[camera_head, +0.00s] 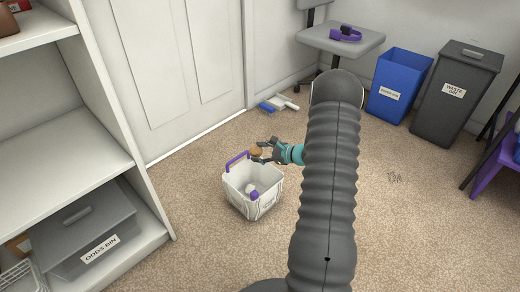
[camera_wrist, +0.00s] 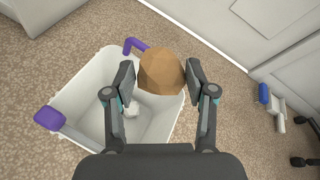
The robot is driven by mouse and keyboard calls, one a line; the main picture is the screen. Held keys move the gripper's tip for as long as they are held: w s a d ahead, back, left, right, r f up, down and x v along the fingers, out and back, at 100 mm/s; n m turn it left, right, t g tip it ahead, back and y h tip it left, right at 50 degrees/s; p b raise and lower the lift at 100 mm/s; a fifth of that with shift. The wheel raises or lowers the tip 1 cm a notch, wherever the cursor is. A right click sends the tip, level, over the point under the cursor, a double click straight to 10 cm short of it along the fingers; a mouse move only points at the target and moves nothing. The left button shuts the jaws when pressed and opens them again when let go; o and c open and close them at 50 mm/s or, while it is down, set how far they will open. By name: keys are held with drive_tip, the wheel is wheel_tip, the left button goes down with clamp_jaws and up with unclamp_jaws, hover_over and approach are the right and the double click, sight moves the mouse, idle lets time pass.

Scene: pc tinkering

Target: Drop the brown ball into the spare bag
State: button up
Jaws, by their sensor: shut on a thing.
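The brown ball (camera_wrist: 161,72) is held between the two fingers of my gripper (camera_wrist: 160,78) in the wrist view. In the head view, the ball (camera_head: 256,152) shows at the tip of my gripper (camera_head: 262,152). The spare bag (camera_head: 240,196) is a white open-topped bag with purple handles, standing on the carpet. It also shows in the wrist view (camera_wrist: 75,98). My gripper and the ball are over the bag's far rim side, above the opening in the wrist view.
White shelves with a grey box labelled ODDS BIN (camera_head: 85,232) stand at the left. A blue bin (camera_head: 398,85) and a dark grey waste bin (camera_head: 455,95) stand at the back right. A blue and white dustpan set (camera_head: 277,103) lies by the wall. Carpet around the bag is clear.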

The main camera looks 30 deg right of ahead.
drive_tip(key=shift+f, duration=0.5)
drive_tip(key=o, duration=0.9)
drive_tip(key=v, duration=1.2)
drive_tip(key=shift+f, duration=0.1)
